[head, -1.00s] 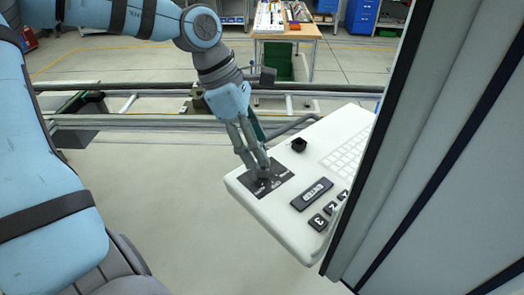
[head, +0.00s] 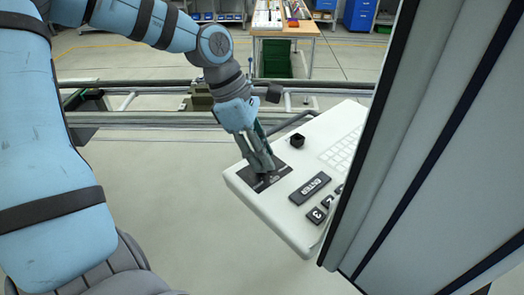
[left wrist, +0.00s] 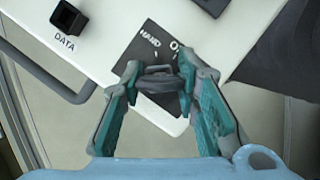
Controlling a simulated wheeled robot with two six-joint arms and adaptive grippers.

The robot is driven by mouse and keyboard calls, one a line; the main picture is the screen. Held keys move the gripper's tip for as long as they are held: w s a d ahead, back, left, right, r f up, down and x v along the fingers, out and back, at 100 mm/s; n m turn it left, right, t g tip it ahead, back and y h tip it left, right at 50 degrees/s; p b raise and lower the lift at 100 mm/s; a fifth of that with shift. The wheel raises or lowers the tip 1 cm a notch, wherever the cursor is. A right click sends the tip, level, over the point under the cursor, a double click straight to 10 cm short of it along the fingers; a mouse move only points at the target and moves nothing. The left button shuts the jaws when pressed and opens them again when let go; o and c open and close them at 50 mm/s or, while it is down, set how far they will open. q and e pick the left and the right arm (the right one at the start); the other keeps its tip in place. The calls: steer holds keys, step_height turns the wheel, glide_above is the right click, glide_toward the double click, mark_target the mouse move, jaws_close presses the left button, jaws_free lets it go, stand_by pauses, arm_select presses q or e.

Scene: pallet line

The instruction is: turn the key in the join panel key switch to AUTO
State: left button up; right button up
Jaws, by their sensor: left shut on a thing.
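The key switch plate (head: 281,172) is a dark square at the near left corner of the white panel (head: 262,200). My left gripper (head: 263,170) comes down on it from above and hides its middle. In the left wrist view the plate (left wrist: 143,46) shows the label HAND and a second label starting with O, partly covered; no AUTO label can be read. My left gripper's fingertips (left wrist: 160,74) are closed around a dark key (left wrist: 158,71) over the plate. The key's exact pointing is hard to tell. My right gripper is not in view.
On the panel are a black DATA socket (head: 296,141), an ENTER key (head: 310,188), number keys and a white keyboard (head: 345,148). A tall grey cabinet side (head: 440,160) stands close on the right. A rail (head: 150,118) runs behind; open floor lies left.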

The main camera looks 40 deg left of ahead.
arm_select(q)
steer(key=m+g, duration=0.1)
steer(key=m, duration=0.2)
steer(key=shift+f, duration=0.1)
steer(key=shift+m+g+h, duration=0.3)
steer(key=shift+m, duration=0.3)
steer(key=m+g, duration=0.1)
steer(key=m, duration=0.1)
steer(key=shift+m, duration=0.4)
steer(key=o, duration=1.7)
